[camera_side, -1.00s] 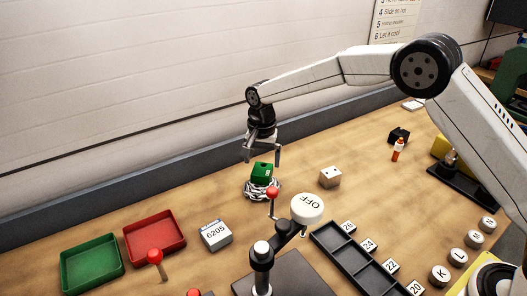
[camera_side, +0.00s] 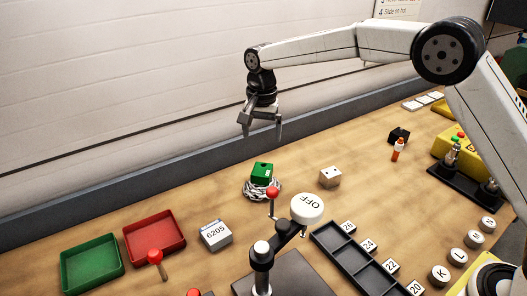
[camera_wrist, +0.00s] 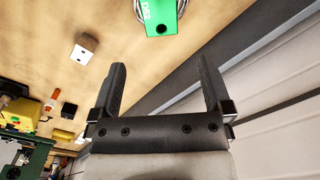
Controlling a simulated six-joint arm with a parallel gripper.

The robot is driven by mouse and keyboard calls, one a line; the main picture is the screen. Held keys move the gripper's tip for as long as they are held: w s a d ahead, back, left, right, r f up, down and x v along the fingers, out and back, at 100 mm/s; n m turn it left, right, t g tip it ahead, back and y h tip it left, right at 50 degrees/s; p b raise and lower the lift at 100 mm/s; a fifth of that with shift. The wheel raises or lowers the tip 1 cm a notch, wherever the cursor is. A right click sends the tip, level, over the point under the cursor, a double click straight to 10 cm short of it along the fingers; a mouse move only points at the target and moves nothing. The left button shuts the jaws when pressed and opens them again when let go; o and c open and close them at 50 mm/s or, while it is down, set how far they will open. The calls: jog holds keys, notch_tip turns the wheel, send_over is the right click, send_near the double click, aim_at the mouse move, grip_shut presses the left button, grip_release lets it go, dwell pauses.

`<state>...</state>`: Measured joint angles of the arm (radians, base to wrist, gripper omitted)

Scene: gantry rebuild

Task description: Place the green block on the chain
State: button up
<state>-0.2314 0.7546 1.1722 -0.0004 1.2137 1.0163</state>
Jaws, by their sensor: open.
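The green block (camera_side: 262,172) sits on top of the coiled silver chain (camera_side: 254,191) on the wooden table. It looks slightly tilted in the side view. The green block also shows at the top edge of the wrist view (camera_wrist: 161,16), with part of the chain (camera_wrist: 139,10) beside it. My gripper (camera_side: 260,134) is open and empty, above the block and apart from it. Its two spread fingers also show in the wrist view (camera_wrist: 162,82), with nothing between them.
A white die-like cube (camera_side: 330,177) lies right of the chain. The lever with the OFF knob (camera_side: 307,208) stands in front. A red tray (camera_side: 154,233), a green tray (camera_side: 91,263) and a 6205 box (camera_side: 216,235) are at the left. Bare table lies behind the chain.

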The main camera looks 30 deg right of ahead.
jog(key=shift+s+d, duration=0.1)
jog(key=s+d+f+n+t, duration=0.1)
jog(key=s+d+f+n, duration=0.1)
jog(key=s, duration=0.7)
jog(key=s+d+f+n, duration=0.2)
jog(key=s+d+n, duration=0.2)
jog(key=s, duration=0.5)
jog(key=s+d+f+n+t, duration=0.1)
jog(key=s+d+f+n, duration=0.1)
jog(key=s+d, duration=0.5)
jog(key=shift+s+f+n+t, duration=0.3)
jog(key=shift+s+f+n, duration=0.15)
jog(key=shift+s, duration=0.65)
